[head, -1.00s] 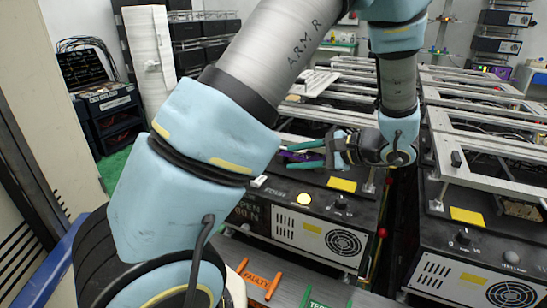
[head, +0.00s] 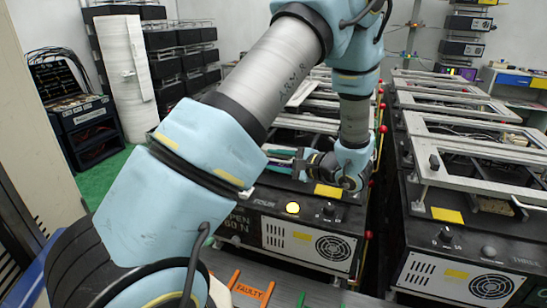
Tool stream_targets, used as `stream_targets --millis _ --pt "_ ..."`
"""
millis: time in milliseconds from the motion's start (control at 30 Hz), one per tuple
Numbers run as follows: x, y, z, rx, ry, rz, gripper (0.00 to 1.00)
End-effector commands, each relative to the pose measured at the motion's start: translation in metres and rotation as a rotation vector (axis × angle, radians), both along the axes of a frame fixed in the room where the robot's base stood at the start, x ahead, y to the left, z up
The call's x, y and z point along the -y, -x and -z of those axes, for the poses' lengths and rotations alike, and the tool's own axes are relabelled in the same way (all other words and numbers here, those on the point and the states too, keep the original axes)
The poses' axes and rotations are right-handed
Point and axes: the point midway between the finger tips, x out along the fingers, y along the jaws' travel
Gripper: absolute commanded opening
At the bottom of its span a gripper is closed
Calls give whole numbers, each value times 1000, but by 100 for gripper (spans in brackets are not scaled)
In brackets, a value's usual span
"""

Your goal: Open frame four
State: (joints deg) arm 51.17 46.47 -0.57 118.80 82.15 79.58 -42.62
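Frame four is the black box labelled FOUR (head: 268,215), with a lit yellow button, a dark knob and a white fan panel on its front. The panel also reads OPEN 60 N. A light metal frame (head: 305,122) lies over its top and looks flat, partly hidden by my arm. My gripper (head: 280,160) is above the front part of this box, pointing left.
A similar box labelled THREE (head: 470,262) stands to the right, with a metal frame (head: 480,150) on top. A narrow dark gap with red knobs separates the rows. An orange FAULTY marker (head: 250,290) lies on the grey surface in front. Black bins stand at back left.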

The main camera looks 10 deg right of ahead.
Motion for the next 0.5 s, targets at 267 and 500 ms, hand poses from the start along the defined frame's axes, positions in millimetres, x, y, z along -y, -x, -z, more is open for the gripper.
stream_targets --millis 267,500 --pt "-3 -3 2 -1 1 0 41" --pt "-3 -3 1 -1 1 0 23"
